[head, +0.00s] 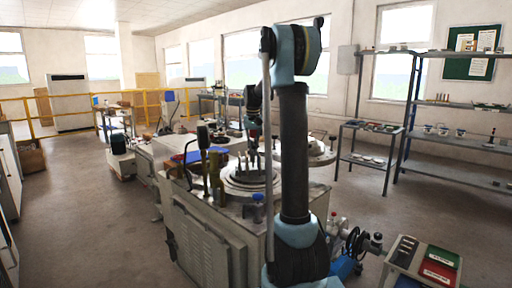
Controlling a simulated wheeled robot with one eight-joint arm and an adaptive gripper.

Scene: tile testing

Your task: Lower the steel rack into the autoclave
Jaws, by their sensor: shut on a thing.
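My arm (293,150) rises in the middle and bends over at the top. My gripper (254,146) hangs down behind it, small and partly hidden by my own arm links. It is shut on the steel rack (252,163), a small grey thing with upright parts. The rack is over the round opening of the autoclave (237,188), whose wide pale rim is set in the top of a grey cabinet. I cannot tell from this view how far the rack is inside the rim or whether it touches it.
A dark upright fitting (204,150) and a blue-capped item (258,200) stand near the rim. A side table (425,262) with red and green trays is at front right. Metal shelves (455,115) line the right wall. The floor at left is clear.

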